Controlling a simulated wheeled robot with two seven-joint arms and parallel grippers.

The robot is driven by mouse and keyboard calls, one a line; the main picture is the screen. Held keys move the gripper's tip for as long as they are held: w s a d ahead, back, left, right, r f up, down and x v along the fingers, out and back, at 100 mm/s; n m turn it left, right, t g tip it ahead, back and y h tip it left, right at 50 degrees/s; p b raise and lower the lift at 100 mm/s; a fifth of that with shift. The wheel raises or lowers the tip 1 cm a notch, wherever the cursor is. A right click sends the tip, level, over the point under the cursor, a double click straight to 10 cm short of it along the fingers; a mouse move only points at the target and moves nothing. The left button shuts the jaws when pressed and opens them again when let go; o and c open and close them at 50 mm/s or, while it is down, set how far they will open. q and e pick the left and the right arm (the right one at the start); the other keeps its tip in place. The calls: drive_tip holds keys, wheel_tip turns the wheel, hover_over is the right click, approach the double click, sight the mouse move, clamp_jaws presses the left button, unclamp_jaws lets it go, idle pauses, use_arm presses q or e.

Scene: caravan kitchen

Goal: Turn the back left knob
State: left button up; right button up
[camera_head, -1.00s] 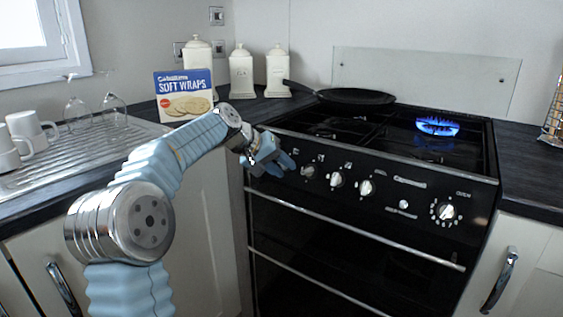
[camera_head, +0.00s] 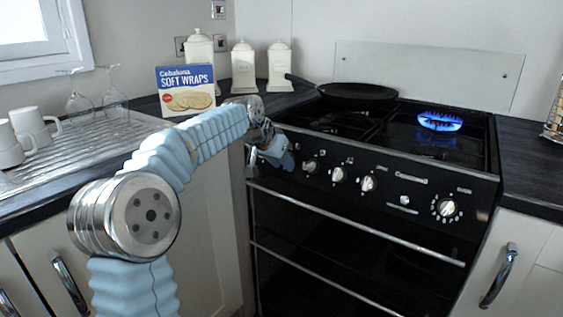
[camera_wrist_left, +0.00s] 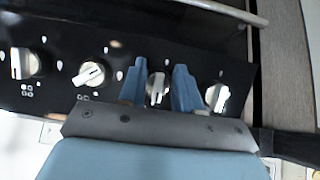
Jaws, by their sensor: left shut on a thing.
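The black cooker's front panel carries a row of white and silver knobs. My left gripper (camera_head: 284,160), with blue fingers, is at the left end of this row. In the left wrist view the fingers (camera_wrist_left: 160,68) stand on either side of one knob (camera_wrist_left: 157,89) and are shut on it. Another knob (camera_wrist_left: 217,97) is to the right of it there, and a turned knob (camera_wrist_left: 90,74) to the left. My right gripper is out of view.
A blue flame (camera_head: 440,121) burns on the back right burner. A black frying pan (camera_head: 357,92) sits at the back left. A chrome rail (camera_head: 350,237) runs below the panel. A wraps box (camera_head: 186,91) and canisters (camera_head: 243,67) stand on the left worktop.

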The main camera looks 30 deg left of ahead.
use_arm(q)
drive_tip(key=shift+f, duration=0.1)
idle(0.4)
drive_tip(key=o, duration=1)
drive_tip(key=v, duration=1.4)
drive_tip(key=shift+d, duration=0.1)
